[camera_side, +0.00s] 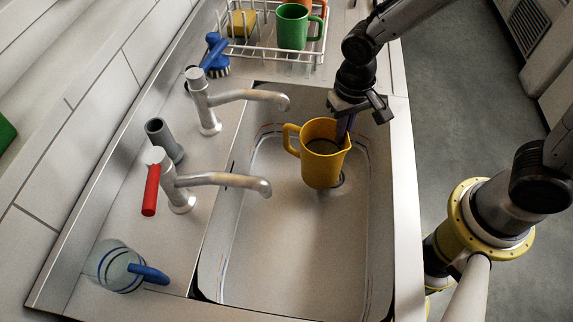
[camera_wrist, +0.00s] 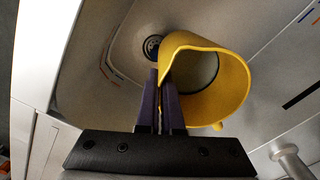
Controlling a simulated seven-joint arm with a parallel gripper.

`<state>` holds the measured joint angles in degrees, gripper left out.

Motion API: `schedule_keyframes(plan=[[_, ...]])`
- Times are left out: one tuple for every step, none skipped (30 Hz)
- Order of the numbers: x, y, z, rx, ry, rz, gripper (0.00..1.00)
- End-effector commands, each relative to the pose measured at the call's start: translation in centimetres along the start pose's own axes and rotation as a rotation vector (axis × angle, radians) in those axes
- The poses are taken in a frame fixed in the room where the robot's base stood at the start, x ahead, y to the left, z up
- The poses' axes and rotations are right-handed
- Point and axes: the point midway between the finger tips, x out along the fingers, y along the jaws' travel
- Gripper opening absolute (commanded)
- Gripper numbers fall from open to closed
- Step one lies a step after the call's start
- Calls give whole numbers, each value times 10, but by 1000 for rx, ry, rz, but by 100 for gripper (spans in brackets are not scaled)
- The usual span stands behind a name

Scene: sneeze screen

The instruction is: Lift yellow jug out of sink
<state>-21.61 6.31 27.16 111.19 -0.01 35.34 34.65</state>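The yellow jug (camera_side: 322,165) is upright or nearly so within the sink basin (camera_side: 285,255), near its far end and beside the drain. Its handle points left in the side view. I cannot tell whether its base touches the sink floor. My gripper (camera_side: 343,130) comes down from above at the jug's right rim. In the wrist view the jug (camera_wrist: 225,85) is seen from above, and my gripper's fingers (camera_wrist: 162,82) are close together with the jug's wall between them. The fingertips are partly hidden by the jug.
Two taps, one plain (camera_side: 232,98) and one with a red lever (camera_side: 152,190), reach over the sink's left edge. A dish rack (camera_side: 262,50) with a green mug (camera_side: 292,28) stands behind. The sink's front half is empty.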

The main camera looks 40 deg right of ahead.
Motion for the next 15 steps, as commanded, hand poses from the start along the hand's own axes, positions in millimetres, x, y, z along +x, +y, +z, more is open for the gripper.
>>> schedule_keyframes(plan=[[-4,-1,-2,0,6,-4,0],[-6,-1,-2,0,6,-4,0],[-8,-1,-2,0,5,-4,0],[-9,-1,-2,0,5,-3,0],[-11,-1,-2,0,5,-4,0],[-13,-1,-2,0,5,-4,0],[-14,-1,-2,0,6,-4,0],[-16,-1,-2,0,6,-4,0],[-18,-1,-2,0,6,-4,0],[-20,-1,-2,0,6,-4,0],[-21,-1,-2,0,6,-4,0],[-23,-1,-2,0,6,-5,0],[-25,-1,-2,0,6,-5,0],[-26,-1,-2,0,6,-5,0],[-28,-1,-2,0,5,-4,0]])
